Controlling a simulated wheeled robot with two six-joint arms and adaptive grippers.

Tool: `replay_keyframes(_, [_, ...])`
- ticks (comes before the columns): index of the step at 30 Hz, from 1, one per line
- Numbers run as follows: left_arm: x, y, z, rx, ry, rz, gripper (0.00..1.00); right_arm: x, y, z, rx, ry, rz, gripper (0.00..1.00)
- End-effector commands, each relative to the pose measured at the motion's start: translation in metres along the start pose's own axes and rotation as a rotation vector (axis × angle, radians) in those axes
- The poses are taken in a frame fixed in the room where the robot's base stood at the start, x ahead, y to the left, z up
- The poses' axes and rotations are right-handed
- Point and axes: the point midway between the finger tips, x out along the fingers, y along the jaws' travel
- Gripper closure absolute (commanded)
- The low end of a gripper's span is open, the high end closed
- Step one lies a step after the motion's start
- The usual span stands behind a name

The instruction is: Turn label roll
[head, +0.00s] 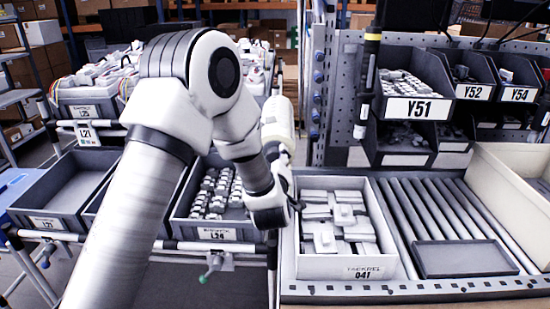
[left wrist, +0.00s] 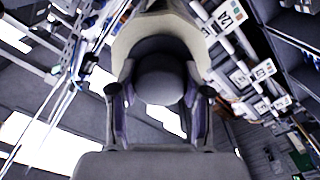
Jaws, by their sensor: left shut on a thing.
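The label roll (head: 277,121) is a pale cream cylinder standing out beyond my left wrist in the head view, beside the perforated upright. My left gripper (head: 282,150) is at its lower end, partly hidden by my own wrist. In the left wrist view the two fingers (left wrist: 160,100) stand on either side of a dark rounded hub, shut on it. The wide cream rim of the roll (left wrist: 135,40) shows behind the hub. My right gripper is in neither view.
A perforated upright (head: 338,95) stands just right of the roll. Below are an open box marked 041 (head: 378,270) with white parts and a grey bin L24 (head: 185,232). Bin Y51 (head: 437,107) hangs at right. A roller conveyor (head: 420,225) lies beside the box.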

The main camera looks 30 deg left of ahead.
Motion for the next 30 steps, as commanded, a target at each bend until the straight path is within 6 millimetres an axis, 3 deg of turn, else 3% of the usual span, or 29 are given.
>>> replay_keyframes(7, [0.0007,0.0024,-0.0024,0.259,0.006,0.002,0.87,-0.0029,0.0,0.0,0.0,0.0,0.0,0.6])
replay_keyframes(16, [0.001,0.0028,-0.0028,0.282,0.008,0.003,0.87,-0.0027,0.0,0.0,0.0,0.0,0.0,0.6])
replay_keyframes(17, [0.001,0.0029,-0.0028,0.281,0.008,0.003,0.42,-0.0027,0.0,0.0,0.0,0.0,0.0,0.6])
replay_keyframes(18, [0.001,0.0029,-0.0027,0.281,0.008,0.003,0.27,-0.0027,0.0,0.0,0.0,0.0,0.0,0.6])
replay_keyframes(30, [-0.0063,0.0018,-0.0006,0.282,0.002,0.002,0.27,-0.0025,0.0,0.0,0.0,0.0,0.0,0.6])
